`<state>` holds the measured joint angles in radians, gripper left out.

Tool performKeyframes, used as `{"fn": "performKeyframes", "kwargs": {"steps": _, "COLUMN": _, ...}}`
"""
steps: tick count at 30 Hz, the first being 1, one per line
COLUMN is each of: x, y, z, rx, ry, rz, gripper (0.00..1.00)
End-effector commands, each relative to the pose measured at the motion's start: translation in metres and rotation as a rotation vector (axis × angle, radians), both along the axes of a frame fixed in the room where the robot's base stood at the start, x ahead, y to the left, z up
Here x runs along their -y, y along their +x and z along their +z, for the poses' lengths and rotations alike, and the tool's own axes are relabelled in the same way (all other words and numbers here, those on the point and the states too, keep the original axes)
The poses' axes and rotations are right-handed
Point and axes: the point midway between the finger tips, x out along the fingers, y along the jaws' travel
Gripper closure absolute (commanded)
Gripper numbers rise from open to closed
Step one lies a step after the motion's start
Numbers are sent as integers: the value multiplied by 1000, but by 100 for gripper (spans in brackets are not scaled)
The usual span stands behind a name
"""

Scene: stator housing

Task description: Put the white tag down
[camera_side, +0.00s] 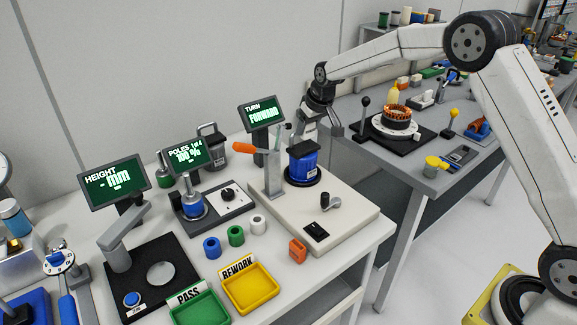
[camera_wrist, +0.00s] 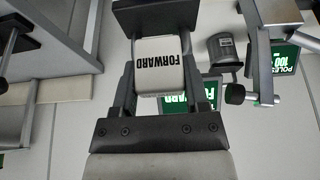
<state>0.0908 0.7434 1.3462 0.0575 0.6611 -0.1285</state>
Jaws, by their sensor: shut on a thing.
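The white tag (camera_wrist: 159,78) is held between the two fingers of my gripper (camera_wrist: 158,92) in the wrist view. It carries the black word FORWARD, and its print faces the wrist camera. In the side view my gripper (camera_side: 322,122) hangs in the air behind the blue stator housing (camera_side: 302,167), near the gap between the two benches. The tag is too small and covered there to make out clearly. The housing stands upright on the pale test base, with a dark block on top.
The TURN display (camera_side: 262,115) reads FORWARD, just left of my gripper. A green PASS tray (camera_side: 199,312) and a yellow REWORK tray (camera_side: 250,289) lie at the front. Blue, green and white rings and an orange part (camera_side: 297,250) stand nearby. The right bench (camera_side: 437,180) holds a wound stator.

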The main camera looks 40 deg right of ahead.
Motion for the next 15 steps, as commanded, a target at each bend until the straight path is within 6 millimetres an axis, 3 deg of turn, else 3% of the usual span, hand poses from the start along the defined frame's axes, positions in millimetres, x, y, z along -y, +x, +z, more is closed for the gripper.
{"fn": "performKeyframes", "kwargs": {"steps": 15, "x": 0, "y": 5, "z": -37, "rx": 1, "ry": 1, "rz": 0, "gripper": 100}}
